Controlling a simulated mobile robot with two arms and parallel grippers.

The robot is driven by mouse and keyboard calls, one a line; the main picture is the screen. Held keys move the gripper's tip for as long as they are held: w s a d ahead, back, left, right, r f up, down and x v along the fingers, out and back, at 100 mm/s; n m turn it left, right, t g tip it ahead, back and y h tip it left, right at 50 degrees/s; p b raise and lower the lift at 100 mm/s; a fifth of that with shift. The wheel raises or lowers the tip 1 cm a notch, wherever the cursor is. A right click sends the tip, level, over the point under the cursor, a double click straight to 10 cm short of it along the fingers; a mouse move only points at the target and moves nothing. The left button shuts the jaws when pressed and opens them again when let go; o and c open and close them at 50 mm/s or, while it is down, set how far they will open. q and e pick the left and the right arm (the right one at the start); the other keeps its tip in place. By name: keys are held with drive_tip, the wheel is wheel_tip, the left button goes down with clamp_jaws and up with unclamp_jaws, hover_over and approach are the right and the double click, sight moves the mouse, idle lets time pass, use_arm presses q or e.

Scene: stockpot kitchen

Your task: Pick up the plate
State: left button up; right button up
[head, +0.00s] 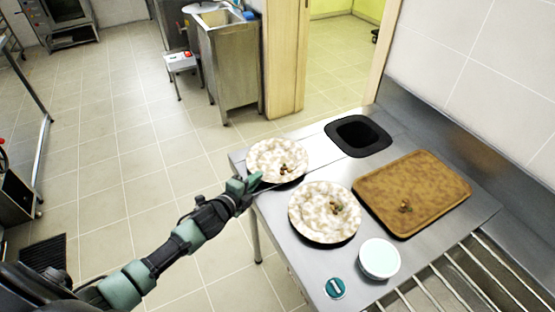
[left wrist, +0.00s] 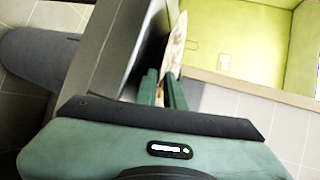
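The far plate (head: 270,158), pale with brown mottling and a few brown food scraps, sits at the counter's far left corner. My left gripper (head: 254,181) reaches its near rim from the left. In the left wrist view the plate (left wrist: 178,40) shows nearly edge-on, and its rim runs between the two close-set fingers (left wrist: 163,85), which look shut on it. I cannot tell whether the plate is lifted. A second, similar plate (head: 310,212) with scraps lies nearer on the counter. My right gripper is in neither view.
The steel counter (head: 283,245) also holds a brown tray (head: 440,195) with a scrap on it, a white bowl (head: 379,258) and a small teal round item (head: 335,288). A black-rimmed opening (head: 357,136) is at the back. Tiled floor (head: 120,190) is clear left of the counter.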

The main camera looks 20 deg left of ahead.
use_arm(q)
drive_tip(key=shift+w+f, duration=0.1)
drive_tip(key=shift+w, duration=0.05)
drive_tip(key=shift+c, duration=0.3)
clamp_jaws()
idle(1.0)
drive_tip(key=shift+r, duration=0.25)
wheel_tip(320, 180, up, 20)
idle(0.5)
drive_tip(key=shift+d+f, duration=0.1)
idle(0.4)
